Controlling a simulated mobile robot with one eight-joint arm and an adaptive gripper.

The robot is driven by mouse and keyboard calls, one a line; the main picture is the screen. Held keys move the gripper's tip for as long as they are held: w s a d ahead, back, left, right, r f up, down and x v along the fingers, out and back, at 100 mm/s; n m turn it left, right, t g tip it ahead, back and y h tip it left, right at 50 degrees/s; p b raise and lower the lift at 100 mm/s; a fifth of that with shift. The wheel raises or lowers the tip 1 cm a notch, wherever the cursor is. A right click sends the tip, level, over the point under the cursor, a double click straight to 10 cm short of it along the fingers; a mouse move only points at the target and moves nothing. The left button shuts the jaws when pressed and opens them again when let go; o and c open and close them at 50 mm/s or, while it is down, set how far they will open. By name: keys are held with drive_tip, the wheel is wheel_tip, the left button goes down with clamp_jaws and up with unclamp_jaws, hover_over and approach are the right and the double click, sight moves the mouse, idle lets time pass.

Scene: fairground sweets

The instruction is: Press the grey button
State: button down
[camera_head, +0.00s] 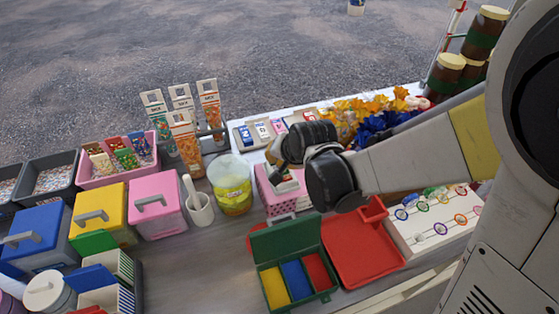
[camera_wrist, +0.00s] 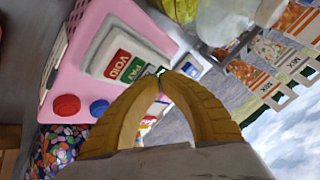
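A pink box (camera_wrist: 118,30) fills the left of the wrist view. Its pale raised panel carries a red VOID key (camera_wrist: 117,64) and a green PAY key (camera_wrist: 133,70). A red round button (camera_wrist: 66,105) and a blue round button (camera_wrist: 98,108) are on its lower edge. I cannot make out a grey button; my fingers cover part of that edge. My gripper (camera_wrist: 161,77) has its yellow fingertips together, with nothing seen between them, in front of the panel. Contact cannot be told. In the head view the pink box (camera_head: 282,205) is partly behind my gripper.
A green case (camera_head: 284,243) and a red tray (camera_head: 362,254) lie in front. Upright MIX cartons (camera_head: 186,143) stand behind.

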drive_tip(key=shift+r, duration=0.1)
drive_tip(key=shift+r+p, duration=0.6)
drive_tip(key=shift+r, duration=0.1)
wheel_tip(320, 180, up, 5)
drive_tip(key=p, duration=0.4)
drive_tip(key=shift+r, duration=0.1)
idle(0.8)
drive_tip(key=s+d+r+n+h+b, duration=0.1)
drive_tip(key=s+d+r+n+b, duration=0.1)
drive_tip(key=s+d, duration=0.6)
drive_tip(key=s+d+r+n+h+b, duration=0.1)
drive_tip(key=s+d+r+n+b, duration=0.1)
drive_tip(key=s+d, duration=0.6)
drive_tip(key=s+r, duration=0.1)
drive_tip(key=s, duration=0.1)
drive_tip(key=shift+s+h+b, duration=0.35)
drive_tip(key=shift+s+h, duration=0.05)
